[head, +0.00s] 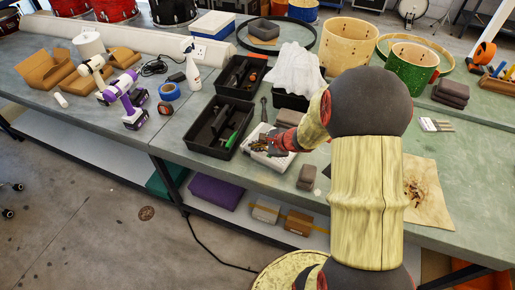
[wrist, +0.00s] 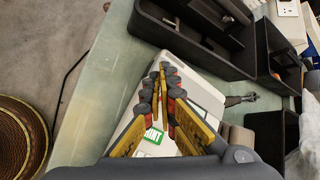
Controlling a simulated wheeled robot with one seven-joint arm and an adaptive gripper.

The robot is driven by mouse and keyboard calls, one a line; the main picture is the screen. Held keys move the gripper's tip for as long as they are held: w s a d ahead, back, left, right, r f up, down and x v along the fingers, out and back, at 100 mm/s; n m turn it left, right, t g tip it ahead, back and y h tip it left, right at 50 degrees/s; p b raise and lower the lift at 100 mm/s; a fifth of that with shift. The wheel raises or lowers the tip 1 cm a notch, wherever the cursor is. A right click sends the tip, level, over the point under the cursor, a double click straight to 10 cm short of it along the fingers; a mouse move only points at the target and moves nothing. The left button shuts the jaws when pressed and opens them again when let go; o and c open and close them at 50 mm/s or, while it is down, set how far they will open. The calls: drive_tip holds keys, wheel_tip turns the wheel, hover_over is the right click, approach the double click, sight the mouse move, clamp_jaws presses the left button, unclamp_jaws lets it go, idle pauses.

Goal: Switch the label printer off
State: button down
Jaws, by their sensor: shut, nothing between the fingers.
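The label printer (head: 269,160) is a white box on the bench, just right of the black trays in the head view. My gripper is in front of part of it there. In the wrist view the white printer (wrist: 203,91) lies behind my fingers, with a green label (wrist: 153,137) bearing white letters. My gripper (head: 258,143) is shut and empty, over the printer. Its fingertips also show together in the wrist view (wrist: 167,70). I cannot tell whether they touch the printer. The switch is hidden or too small to make out, so its position is unclear.
Black trays (head: 246,106) with tools stand left of and behind the printer. A white cloth (head: 296,67) lies on a dark bin behind it. Grey blocks (head: 307,176) sit to its right.

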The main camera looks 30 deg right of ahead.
drive_tip(key=shift+r, duration=0.6)
drive_tip(key=shift+r+p, duration=0.1)
drive_tip(key=shift+p, duration=0.2)
wheel_tip(320, 180, up, 6)
drive_tip(key=p, duration=0.3)
drive_tip(key=shift+p, duration=0.3)
